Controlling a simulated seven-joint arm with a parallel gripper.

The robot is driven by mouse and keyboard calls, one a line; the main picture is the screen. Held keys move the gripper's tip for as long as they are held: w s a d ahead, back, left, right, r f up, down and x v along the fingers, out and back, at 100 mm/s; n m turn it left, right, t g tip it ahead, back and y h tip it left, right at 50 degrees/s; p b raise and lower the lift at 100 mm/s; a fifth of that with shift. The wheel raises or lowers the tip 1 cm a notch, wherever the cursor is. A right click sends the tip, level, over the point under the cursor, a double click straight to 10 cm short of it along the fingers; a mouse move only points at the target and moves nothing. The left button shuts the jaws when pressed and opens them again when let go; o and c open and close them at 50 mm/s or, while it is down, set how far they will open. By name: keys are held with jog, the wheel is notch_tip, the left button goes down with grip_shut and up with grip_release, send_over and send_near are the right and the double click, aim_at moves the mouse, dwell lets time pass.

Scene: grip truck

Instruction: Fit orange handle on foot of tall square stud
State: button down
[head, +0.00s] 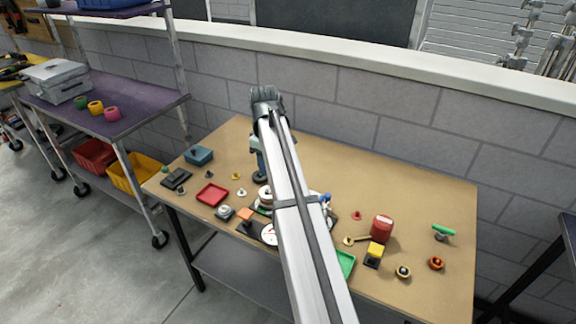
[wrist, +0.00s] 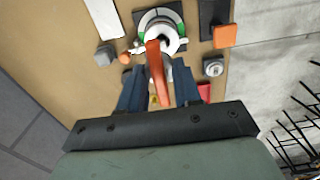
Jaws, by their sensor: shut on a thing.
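In the wrist view my gripper (wrist: 158,68) is shut on a long orange handle (wrist: 157,75), which stands between its two blue-grey fingers. The handle's far end overlaps a white round fixture (wrist: 168,26) with green patches; I cannot tell whether they touch. In the head view my arm covers much of the table's middle. The lower part of my gripper (head: 258,168) shows just left of the arm, and the handle cannot be made out there. Several small studs stand on the table, one pale one (head: 241,192) near the red tray; I cannot tell which is the tall square stud.
An orange block (wrist: 225,36) lies by a dark plate right of the handle. A red tray (head: 212,194), a blue box (head: 199,155) and a grey knob (head: 225,212) are left of my arm. A red canister (head: 382,229) stands right. The table's back right is clear.

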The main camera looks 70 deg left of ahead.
jog(key=shift+s+a+f, duration=0.1)
jog(key=shift+s, duration=0.15)
jog(key=shift+f, duration=2.4)
jog(key=shift+f, duration=1.5)
dwell(1.3)
jog(key=c, duration=0.7)
grip_release()
jog(key=shift+o, duration=0.2)
jog(key=shift+o, duration=1.4)
jog(key=shift+r, duration=0.1)
jog(key=shift+r, duration=3.65)
